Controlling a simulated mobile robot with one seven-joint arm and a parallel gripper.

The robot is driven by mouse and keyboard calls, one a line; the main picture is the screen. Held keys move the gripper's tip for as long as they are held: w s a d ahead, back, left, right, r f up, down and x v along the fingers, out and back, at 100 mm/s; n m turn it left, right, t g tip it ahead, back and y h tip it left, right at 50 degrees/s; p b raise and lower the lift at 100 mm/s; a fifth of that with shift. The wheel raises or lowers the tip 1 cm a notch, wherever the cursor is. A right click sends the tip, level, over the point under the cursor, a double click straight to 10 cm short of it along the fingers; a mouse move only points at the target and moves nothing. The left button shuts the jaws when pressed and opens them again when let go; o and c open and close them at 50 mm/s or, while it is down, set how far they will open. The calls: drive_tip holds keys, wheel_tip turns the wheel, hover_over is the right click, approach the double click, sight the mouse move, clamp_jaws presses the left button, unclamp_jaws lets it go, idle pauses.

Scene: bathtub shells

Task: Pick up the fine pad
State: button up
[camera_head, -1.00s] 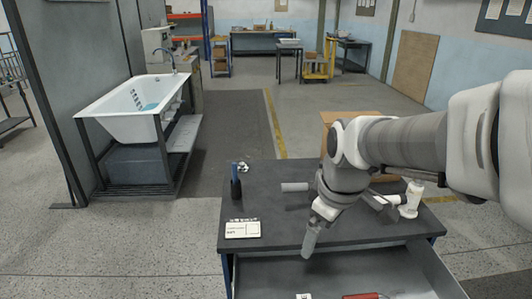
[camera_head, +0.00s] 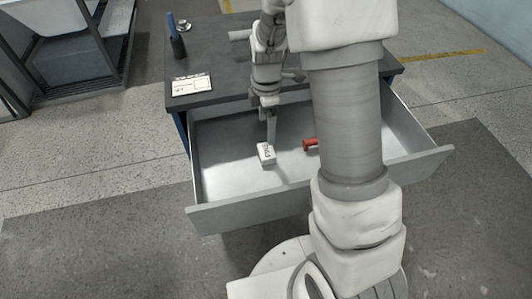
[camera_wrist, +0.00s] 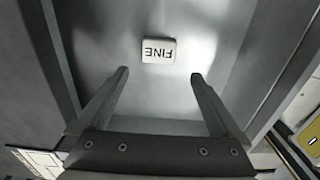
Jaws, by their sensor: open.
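The fine pad (camera_head: 266,154) is a small white block with dark lettering, lying on the floor of the open drawer (camera_head: 222,180). In the wrist view the pad (camera_wrist: 159,50) reads "FINE", upside down, and lies ahead of the fingertips, roughly centred between them. My gripper (camera_head: 270,140) points down into the drawer, close to the pad in the head view. In the wrist view my gripper (camera_wrist: 159,75) is open, with nothing between its fingers.
A red-handled object (camera_head: 310,144) lies in the drawer to the right of the pad, partly hidden by my arm. The worktop (camera_head: 225,62) above holds a white card (camera_head: 191,85) and a dark blue upright item (camera_head: 176,45). The drawer's left part is clear.

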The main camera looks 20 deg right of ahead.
sight(266, 150)
wheel_tip(266, 150, down, 12)
drive_tip(key=b, duration=0.3)
drive_tip(key=shift+w+f, duration=0.1)
drive_tip(key=shift+f, duration=0.05)
drive_tip(key=c, duration=1.2)
wheel_tip(266, 150, up, 5)
drive_tip(key=shift+f+p, duration=0.1)
drive_tip(key=shift+p, duration=0.75)
drive_tip(key=s+d+r, duration=0.2)
drive_tip(key=d, duration=0.1)
drive_tip(key=s+d+r+p, duration=0.1)
drive_tip(key=s+d+r, duration=0.1)
drive_tip(key=d, duration=0.1)
drive_tip(key=s+d+r, duration=0.2)
drive_tip(key=d, duration=0.1)
drive_tip(key=shift+s+d+r, duration=0.15)
drive_tip(key=shift+s+d, duration=0.2)
